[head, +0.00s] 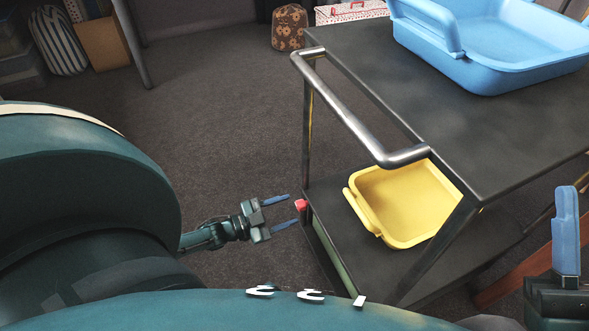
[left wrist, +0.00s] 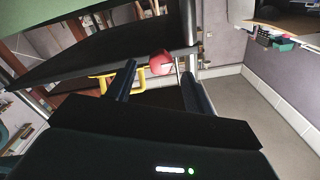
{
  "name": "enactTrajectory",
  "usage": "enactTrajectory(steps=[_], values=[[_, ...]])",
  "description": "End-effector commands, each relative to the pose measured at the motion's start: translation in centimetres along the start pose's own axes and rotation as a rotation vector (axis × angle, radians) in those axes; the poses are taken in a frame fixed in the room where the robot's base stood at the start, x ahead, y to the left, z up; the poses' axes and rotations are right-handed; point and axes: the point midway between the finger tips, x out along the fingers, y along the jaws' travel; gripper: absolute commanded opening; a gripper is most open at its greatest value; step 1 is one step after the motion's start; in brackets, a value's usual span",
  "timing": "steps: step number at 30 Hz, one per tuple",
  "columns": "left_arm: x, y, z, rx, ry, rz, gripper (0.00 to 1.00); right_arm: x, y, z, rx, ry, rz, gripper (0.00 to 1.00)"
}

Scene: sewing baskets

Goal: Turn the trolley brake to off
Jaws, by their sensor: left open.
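The trolley (head: 470,140) has dark shelves and a bent metal handle. In the left wrist view the red knob (left wrist: 160,61) shows beyond and between the fingertips, on a thin rod. A gap seems to remain between the fingers and the knob. My right gripper (head: 565,232) is at the lower right with only one blue finger clear.
A blue basket (head: 495,75) stands on the top shelf and a yellow basket (head: 410,205) on the lower shelf. Open dark carpet (head: 220,120) lies left of the trolley. A flowered bag (head: 289,27) stands behind.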

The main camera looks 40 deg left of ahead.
Motion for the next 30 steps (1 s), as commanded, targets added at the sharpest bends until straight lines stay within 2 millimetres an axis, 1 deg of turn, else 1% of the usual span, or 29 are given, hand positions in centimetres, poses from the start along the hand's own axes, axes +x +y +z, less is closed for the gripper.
enactTrajectory(steps=[1,6,9,12,15,18,30], values=[[-1.4,-0.1,-0.1,-0.001,-0.005,0.000,0.52,0.0,0.0,0.1,0.017,-0.025,0.004,0.36],[-5.3,-0.1,-0.1,0.000,-0.005,0.000,0.52,-0.9,-0.7,1.5,0.072,-0.110,0.014,0.36],[-7.1,-0.1,-0.1,0.001,-0.003,0.000,0.52,-1.2,-1.0,2.2,0.090,-0.145,0.015,0.36],[-8.4,-0.1,0.0,0.001,-0.002,-0.001,0.52,-1.5,-1.1,2.5,0.098,-0.162,0.015,0.36],[-9.2,-0.1,0.0,0.001,-0.002,-0.001,0.52,-1.6,-1.2,2.6,0.103,-0.169,0.016,0.36],[-9.6,-0.1,0.0,0.001,0.000,-0.001,0.52,-1.7,-1.3,2.6,0.105,-0.173,0.016,0.36],[-9.6,-0.1,0.0,0.001,0.000,-0.001,0.52,-1.6,-1.2,2.3,0.104,-0.166,0.017,0.36]])
